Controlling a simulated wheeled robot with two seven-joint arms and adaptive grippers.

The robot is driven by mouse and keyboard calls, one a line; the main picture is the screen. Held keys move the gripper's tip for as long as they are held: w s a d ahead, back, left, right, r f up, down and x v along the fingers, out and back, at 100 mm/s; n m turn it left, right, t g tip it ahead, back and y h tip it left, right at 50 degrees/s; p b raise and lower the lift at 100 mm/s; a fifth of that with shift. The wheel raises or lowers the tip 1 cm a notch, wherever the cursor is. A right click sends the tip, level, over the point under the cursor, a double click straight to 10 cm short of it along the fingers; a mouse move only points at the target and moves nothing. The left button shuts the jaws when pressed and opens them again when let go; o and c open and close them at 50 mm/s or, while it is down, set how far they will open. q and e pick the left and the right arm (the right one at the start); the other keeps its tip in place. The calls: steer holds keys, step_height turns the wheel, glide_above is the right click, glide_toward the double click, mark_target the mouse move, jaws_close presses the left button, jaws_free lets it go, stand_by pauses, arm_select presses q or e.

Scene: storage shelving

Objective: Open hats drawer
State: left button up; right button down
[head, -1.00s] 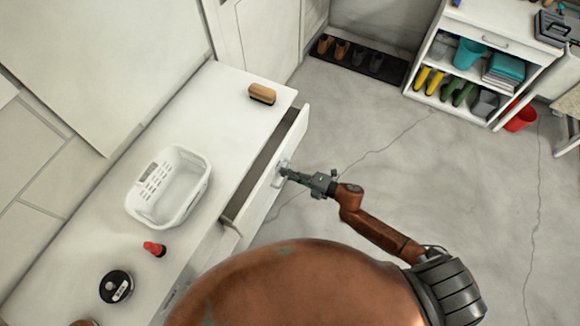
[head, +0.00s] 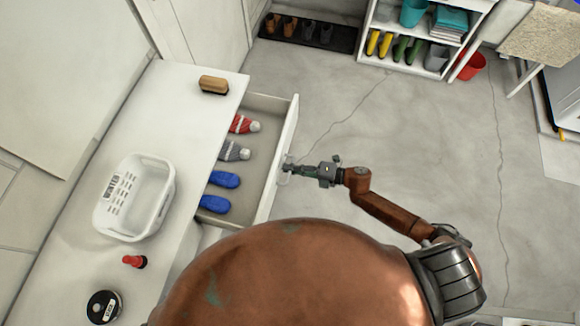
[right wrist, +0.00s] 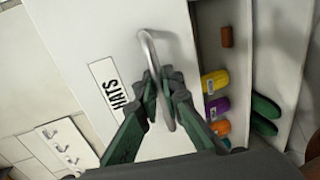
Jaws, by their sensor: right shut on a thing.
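The hats drawer (head: 281,160) stands well out from the white cabinet in the head view, with a red hat (head: 243,124), a grey hat (head: 233,150) and blue items (head: 220,179) inside. Its white front also shows in the right wrist view, with a label (right wrist: 110,88) reading "HATS". My right gripper (head: 289,168) is at the drawer front. In the right wrist view its fingers (right wrist: 160,88) are shut around the metal bar handle (right wrist: 148,48). My left gripper is not in view.
The cabinet top (head: 182,130) holds a brush (head: 214,85), a white basket (head: 157,203), a red-capped item (head: 134,261) and a round black tin (head: 103,306). A shelf (head: 386,67) with boots and a red bucket (head: 472,66) stand at the back. The floor right of the drawer is clear.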

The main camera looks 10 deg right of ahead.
steer(key=shift+w+d, duration=0.1)
steer(key=c, duration=2.3)
jaws_free()
steer(key=shift+c, duration=0.2)
steer(key=shift+d, duration=0.1)
steer(key=v, duration=1.1)
steer(key=shift+s+d, duration=0.25)
steer(key=shift+d, duration=0.05)
